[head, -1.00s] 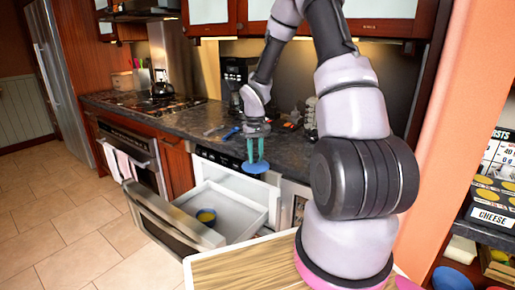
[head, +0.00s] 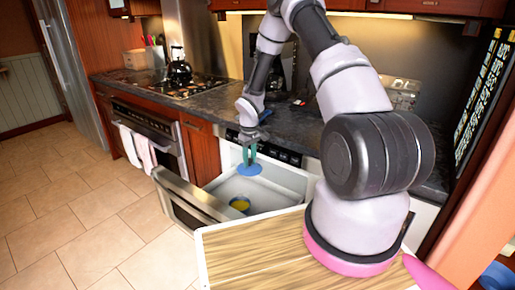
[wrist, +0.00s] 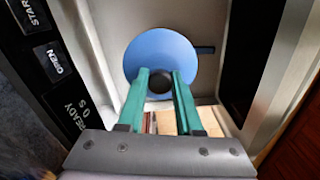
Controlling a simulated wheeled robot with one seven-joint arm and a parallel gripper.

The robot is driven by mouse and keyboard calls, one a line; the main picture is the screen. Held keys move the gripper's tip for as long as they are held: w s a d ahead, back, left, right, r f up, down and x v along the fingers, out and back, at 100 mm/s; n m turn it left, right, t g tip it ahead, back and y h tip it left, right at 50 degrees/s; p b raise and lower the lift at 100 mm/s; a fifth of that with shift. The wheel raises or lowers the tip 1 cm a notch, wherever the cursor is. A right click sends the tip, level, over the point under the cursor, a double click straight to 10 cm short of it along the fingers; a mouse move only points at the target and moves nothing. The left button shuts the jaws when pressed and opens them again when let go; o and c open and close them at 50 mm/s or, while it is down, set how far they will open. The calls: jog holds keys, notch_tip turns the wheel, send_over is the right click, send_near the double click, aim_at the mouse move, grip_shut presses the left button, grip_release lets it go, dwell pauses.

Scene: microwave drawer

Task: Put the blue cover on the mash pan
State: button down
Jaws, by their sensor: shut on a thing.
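The blue cover (head: 249,169) is a round disc with a black knob, seen from above in the wrist view (wrist: 163,48). My gripper (head: 250,155) is shut on this knob, with its green fingers (wrist: 160,80) on either side of it. The cover hangs in the air above the open microwave drawer (head: 285,188). The mash pan (head: 240,205), a small blue pan with yellow mash in it, sits on the white drawer floor. It is lower and nearer the drawer front than the cover.
The drawer's front panel (head: 186,198) stands pulled out at the left. The control panel (wrist: 48,65) is close beside my gripper in the wrist view. The dark counter (head: 205,107) is behind, with a kettle (head: 179,68) on the stove. The tiled floor (head: 100,215) at left is clear.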

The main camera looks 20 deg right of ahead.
jog(key=a+f+n, duration=0.2)
jog(key=f, duration=0.7)
jog(key=w+a+f+n, duration=0.1)
jog(key=a+f+n, duration=0.1)
jog(key=f, duration=0.7)
jog(key=shift+a+n, duration=0.3)
jog(key=shift+a, duration=0.05)
jog(key=shift+w+f, duration=0.1)
jog(key=shift+f, duration=0.35)
dwell(1.0)
grip_release()
dwell(0.4)
jog(key=shift+r, duration=3.55)
